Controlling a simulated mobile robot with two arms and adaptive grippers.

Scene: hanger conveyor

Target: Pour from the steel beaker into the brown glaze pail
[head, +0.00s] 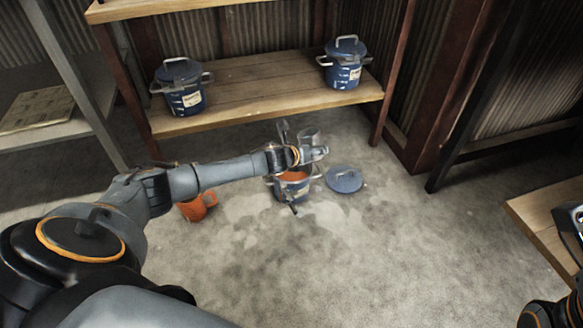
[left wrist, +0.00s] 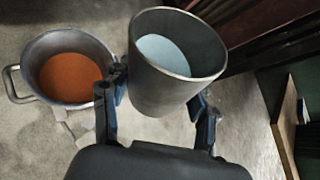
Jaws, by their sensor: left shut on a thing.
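My left gripper (head: 312,153) is shut on the steel beaker (head: 309,135), which also shows in the left wrist view (left wrist: 172,88) between the two fingers. Pale blue-white liquid shows inside it, and no stream leaves its rim. The beaker looks about upright. The glaze pail (head: 292,193) stands open on the floor, below and a little left of the beaker. Orange-brown glaze (left wrist: 70,78) fills part of it in the left wrist view. My gripper and wrist hide part of the pail in the head view. My right gripper's fingers do not show.
A blue lid (head: 344,179) lies on the floor right of the pail. An orange jug (head: 198,206) stands left of it, partly behind my arm. Two lidded blue pails, left (head: 181,88) and right (head: 343,65), stand on the wooden shelf (head: 250,85). The front floor is clear.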

